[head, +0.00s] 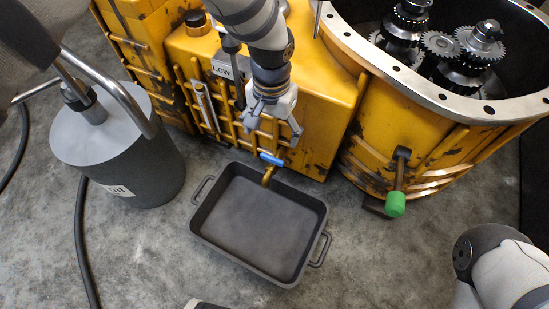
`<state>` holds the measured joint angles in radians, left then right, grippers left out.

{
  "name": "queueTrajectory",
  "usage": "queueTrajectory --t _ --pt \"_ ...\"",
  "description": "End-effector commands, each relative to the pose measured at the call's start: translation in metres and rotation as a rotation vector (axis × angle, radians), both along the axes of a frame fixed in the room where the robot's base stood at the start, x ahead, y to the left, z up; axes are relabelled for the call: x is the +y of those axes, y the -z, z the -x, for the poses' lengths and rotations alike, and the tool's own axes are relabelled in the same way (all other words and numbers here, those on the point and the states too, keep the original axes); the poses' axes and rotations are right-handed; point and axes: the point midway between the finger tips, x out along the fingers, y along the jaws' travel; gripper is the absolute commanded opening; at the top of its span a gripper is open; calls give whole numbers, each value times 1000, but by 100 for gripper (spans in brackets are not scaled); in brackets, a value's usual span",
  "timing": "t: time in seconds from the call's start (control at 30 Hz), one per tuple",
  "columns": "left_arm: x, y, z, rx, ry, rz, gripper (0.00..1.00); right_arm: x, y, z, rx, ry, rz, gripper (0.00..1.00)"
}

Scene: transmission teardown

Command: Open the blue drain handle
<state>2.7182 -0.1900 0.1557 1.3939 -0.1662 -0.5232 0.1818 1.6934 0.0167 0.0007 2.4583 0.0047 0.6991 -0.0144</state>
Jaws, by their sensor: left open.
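The blue drain handle (271,159) sits on a brass drain spout (267,177) low on the front of the yellow housing (305,95). The spout hangs over the far edge of a dark drain pan (260,220) on the floor. My left gripper (272,136) is open and points down, just above the blue handle and apart from it as far as I can tell. The pan looks empty. My right arm shows at the lower right, but its gripper is out of view.
A grey oil canister (120,150) with a hose stands at the left. A lever with a green grip (395,204) juts from the round yellow gear casing (420,150) at the right. A "LOW" label (222,69) is behind my left arm.

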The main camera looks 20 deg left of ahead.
Motion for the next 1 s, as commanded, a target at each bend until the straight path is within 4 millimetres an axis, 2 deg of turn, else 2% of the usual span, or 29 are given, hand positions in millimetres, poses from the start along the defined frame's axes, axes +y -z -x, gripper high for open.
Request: queueTrajectory --t 0.03,0.2,0.4,0.53,0.77,0.8,0.83,1.0 --pt "0 15 1 5 0 0 77 0 4 2 11 -1 0 40" --pt "1 62 3 8 0 -2 77 1 21 3 29 -4 -5 40" --pt "1 98 2 4 0 0 77 3 34 2 35 -4 -8 40" --pt "1 107 1 2 0 0 77 4 36 2 35 -5 -9 40" --pt "1 108 2 1 0 0 77 4 36 2 35 -5 -9 40" --pt "1 108 2 2 0 0 74 4 36 2 35 -5 -10 40" --pt "1 108 2 2 -1 0 68 4 36 2 35 -5 -10 40" --pt "1 108 2 2 -1 0 29 4 36 2 35 -5 -10 40"
